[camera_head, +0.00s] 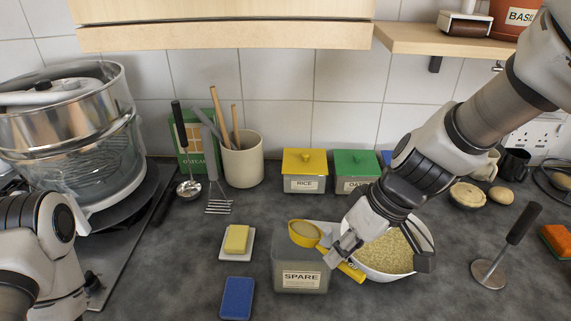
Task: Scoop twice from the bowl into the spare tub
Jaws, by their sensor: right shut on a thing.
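A yellow scoop (304,233) has its round cup over the back part of the grey spare tub (301,279), which is labelled SPARE. The inside of the cup looks pale; I cannot tell for sure whether it holds grain. My right gripper (346,254) is shut on the scoop's handle, between the tub and the bowl. The white bowl (428,243) holds pale yellow grain (392,253) and stands right of the tub, partly hidden by my right arm. My left arm is at the left edge; its gripper does not show.
A yellow-lidded RICE tub (304,171) and a green-lidded tub (355,171) stand behind. A butter dish (237,243) and blue sponge (237,298) lie left of the spare tub. A masher (490,272) stands at right. A large steamer (75,135) fills the left.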

